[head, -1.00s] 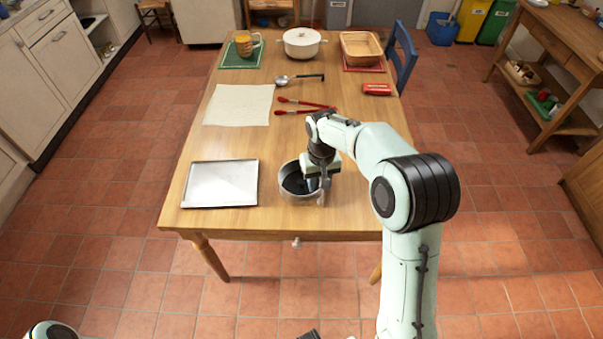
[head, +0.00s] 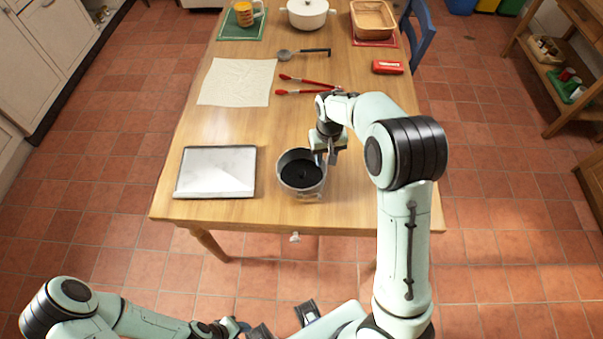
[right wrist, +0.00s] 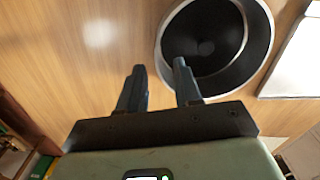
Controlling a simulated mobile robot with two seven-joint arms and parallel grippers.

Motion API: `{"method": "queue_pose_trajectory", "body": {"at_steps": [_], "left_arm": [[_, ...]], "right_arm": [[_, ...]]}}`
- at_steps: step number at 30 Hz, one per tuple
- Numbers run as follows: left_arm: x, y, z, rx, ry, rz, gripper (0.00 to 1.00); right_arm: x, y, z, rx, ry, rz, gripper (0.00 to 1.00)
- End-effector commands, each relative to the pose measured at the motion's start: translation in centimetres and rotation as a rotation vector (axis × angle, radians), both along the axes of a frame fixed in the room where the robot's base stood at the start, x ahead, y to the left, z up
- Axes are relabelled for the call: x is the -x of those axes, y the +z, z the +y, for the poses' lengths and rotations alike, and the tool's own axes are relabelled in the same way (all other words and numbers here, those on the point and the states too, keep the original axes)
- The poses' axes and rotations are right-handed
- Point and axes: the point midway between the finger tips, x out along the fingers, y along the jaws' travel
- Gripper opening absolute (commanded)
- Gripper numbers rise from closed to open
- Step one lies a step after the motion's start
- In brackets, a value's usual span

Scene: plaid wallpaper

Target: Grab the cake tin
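The cake tin (head: 301,188) is round, black inside with a pale metallic wall, and stands upright near the table's front edge. In the right wrist view its rim (right wrist: 262,22) is at the top right. My right gripper (head: 326,157) is open at the tin's right side in the head view. In the right wrist view its fingers (right wrist: 158,66) are apart, one overlapping the tin's edge and the other outside it; contact cannot be told. My left gripper (head: 282,321) is at the bottom of the head view, away from the table, its dark fingers apart.
A baking tray (head: 216,172) lies left of the tin. Red-handled tongs (head: 305,85), a cloth (head: 237,82), a ladle (head: 303,52) and a red box (head: 388,67) lie farther back. A mug, a white pot and a loaf dish stand at the far end. The table right of the tin is clear.

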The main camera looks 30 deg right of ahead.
Motion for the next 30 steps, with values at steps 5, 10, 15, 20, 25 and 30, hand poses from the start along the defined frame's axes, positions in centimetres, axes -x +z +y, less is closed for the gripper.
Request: {"method": "queue_pose_trajectory", "body": {"at_steps": [5, 10, 15, 20, 25, 30], "left_arm": [[0.0, 0.0, 0.0, 0.0, -0.001, 0.0, 0.43], [0.0, 0.0, 0.0, 0.001, 0.0, -0.002, 0.43], [0.0, -0.1, 0.0, 0.0, -0.001, 0.0, 0.43], [0.0, -0.1, 0.0, 0.0, -0.001, 0.0, 0.43], [0.0, -0.1, 0.0, 0.0, -0.001, 0.0, 0.43], [0.0, -0.1, 0.0, 0.0, -0.001, 0.0, 0.43]], "right_arm": [[-0.1, -1.2, -0.1, 0.001, 0.0, 0.001, 0.34], [-0.4, -3.7, -0.5, 0.002, -0.001, 0.004, 0.34], [-0.5, -5.6, -0.5, 0.001, 0.0, 0.001, 0.34], [-0.6, -5.9, -0.5, 0.001, 0.0, -0.002, 0.34], [-0.6, -5.9, -0.5, 0.001, 0.0, -0.002, 0.17], [-0.6, -5.8, -0.5, 0.0, 0.0, -0.001, 0.0]]}}
